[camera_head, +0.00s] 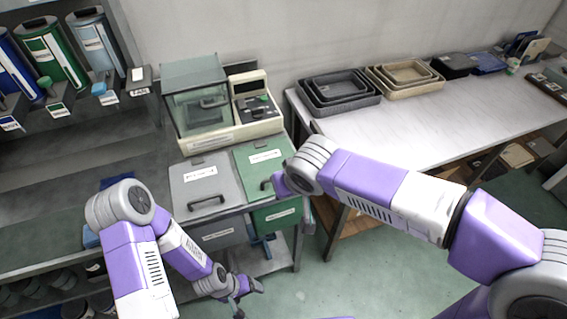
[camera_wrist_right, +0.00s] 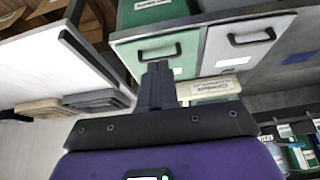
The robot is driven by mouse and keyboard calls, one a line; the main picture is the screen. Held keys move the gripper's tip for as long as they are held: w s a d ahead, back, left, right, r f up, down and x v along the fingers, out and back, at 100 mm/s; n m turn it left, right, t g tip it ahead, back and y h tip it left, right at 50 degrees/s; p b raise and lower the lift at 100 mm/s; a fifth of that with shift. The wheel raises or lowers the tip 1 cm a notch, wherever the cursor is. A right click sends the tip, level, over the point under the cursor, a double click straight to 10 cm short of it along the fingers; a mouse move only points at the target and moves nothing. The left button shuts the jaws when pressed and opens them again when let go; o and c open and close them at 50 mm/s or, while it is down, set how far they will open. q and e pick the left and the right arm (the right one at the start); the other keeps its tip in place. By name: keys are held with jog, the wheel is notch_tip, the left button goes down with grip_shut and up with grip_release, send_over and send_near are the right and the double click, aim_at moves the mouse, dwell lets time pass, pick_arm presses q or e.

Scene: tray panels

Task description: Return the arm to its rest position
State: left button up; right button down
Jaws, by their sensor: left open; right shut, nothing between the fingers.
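My left arm, purple and grey, comes in from the lower left in the head view. Its gripper (camera_head: 246,296) is open and empty, low over the floor in front of the cabinet. My right arm (camera_head: 375,190) reaches in from the right and bends in front of the green bin; its gripper is mostly hidden behind the arm there. In the right wrist view the right gripper (camera_wrist_right: 158,82) has its dark fingers together with nothing between them.
A grey bin (camera_head: 187,184) and a green bin (camera_head: 250,158) with handles stand below a glass-sided scale (camera_head: 192,108). A white table (camera_head: 420,122) with stacked trays (camera_head: 335,93) is at the right. Dispensers (camera_head: 52,52) line the upper left. Green floor is clear in front.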

notch_tip(320, 180, down, 20)
jog(key=m+g+y, duration=0.1)
jog(key=g+y, duration=0.1)
jog(key=g, duration=0.2)
jog(key=s+d+f+m, duration=0.2)
jog(key=s+f, duration=0.4)
jog(key=f, duration=0.3)
jog(key=s+d+f+m+p, duration=0.1)
jog(key=s+d+f+m, duration=0.1)
jog(key=s+f, duration=0.4)
notch_tip(320, 180, down, 3)
jog(key=shift+s+d+f+m+g+y, duration=0.2)
jog(key=shift+d+m+g+y, duration=0.15)
jog(key=shift+d, duration=0.45)
